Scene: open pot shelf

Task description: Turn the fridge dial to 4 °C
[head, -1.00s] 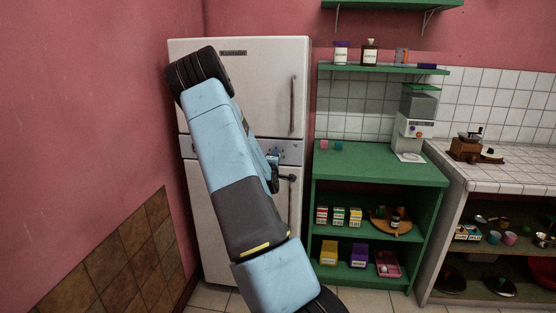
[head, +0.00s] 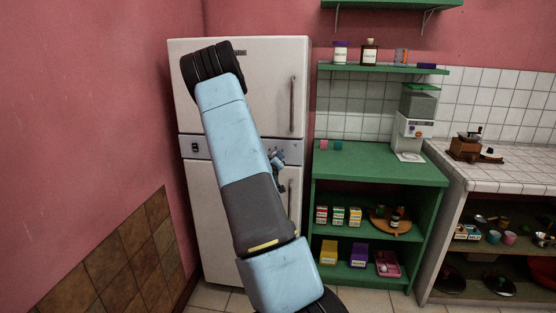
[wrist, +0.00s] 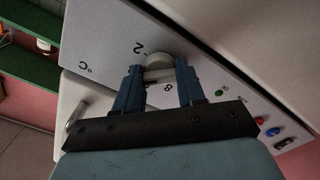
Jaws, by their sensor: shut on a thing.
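The fridge dial (wrist: 158,62), a pale round knob, sits on the fridge's grey control panel in the wrist view. My gripper (wrist: 160,76) is shut on the dial, one dark blue finger on each side. Printed marks around it include a 2 with a dash, an 8 and a °C sign, all upside down in this view. The fingers hide part of the scale, and I cannot tell which value the dial points to. In the head view my gripper (head: 278,158) is at the panel (head: 297,152) of the white fridge (head: 262,65); my arm hides the dial.
A green light (wrist: 219,93), a red light (wrist: 259,120) and other small controls lie along the panel. The upper door handle (head: 292,104) is right of my arm. A green shelf unit (head: 385,163) stands right of the fridge. A pink wall (head: 90,110) is at the left.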

